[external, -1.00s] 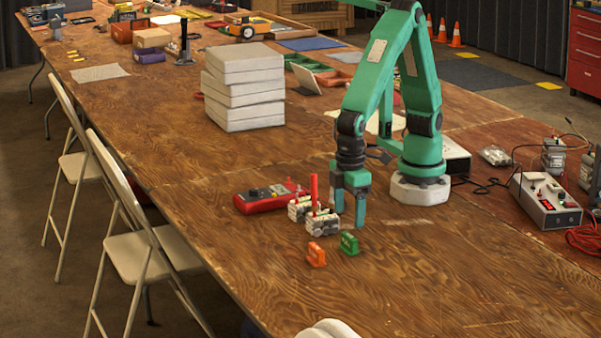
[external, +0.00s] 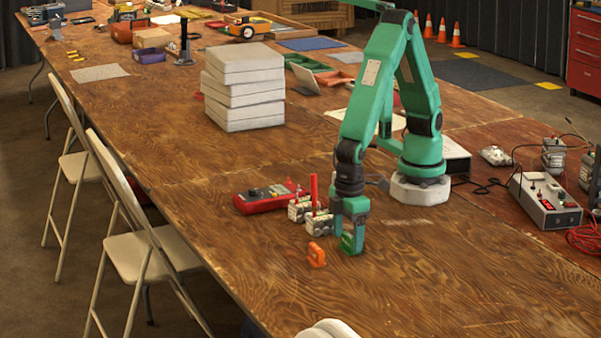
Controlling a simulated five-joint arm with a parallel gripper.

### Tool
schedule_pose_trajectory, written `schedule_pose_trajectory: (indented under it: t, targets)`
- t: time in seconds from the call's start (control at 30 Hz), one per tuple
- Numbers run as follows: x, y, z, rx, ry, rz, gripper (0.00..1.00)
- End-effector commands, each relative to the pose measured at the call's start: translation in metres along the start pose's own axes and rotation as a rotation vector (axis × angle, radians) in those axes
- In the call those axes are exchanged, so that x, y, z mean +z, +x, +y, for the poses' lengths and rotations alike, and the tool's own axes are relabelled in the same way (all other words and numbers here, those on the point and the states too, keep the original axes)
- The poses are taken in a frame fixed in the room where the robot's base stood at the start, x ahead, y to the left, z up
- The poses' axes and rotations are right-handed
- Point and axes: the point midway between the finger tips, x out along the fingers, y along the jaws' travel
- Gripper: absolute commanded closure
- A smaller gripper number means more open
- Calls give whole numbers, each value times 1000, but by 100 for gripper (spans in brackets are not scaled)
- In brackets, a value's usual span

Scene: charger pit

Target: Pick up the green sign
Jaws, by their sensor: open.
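The green sign (external: 347,242) is a small upright block on the wooden table, just right of an orange sign (external: 316,254). My gripper (external: 349,243) points straight down at the green sign. Its jaws are open and low, one finger at the sign's right side and the other at or behind its left side. The fingers hide part of the sign. I cannot tell whether either finger touches it.
Grey blocks with red posts (external: 314,212) stand close behind and left of my gripper. A red meter (external: 270,196) lies farther left. A stack of pale boxes (external: 243,88) stands farther back. The table in front and to the right is clear.

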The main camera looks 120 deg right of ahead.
Motion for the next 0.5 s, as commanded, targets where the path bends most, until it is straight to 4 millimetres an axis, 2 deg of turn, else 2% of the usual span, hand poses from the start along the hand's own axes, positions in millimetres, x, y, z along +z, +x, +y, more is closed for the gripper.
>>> schedule_pose_trajectory:
  t: [0.17,0.5]
  targets:
    - [0,11,0,0,0,-1,24]
    - [0,12,0,0,0,0,24]
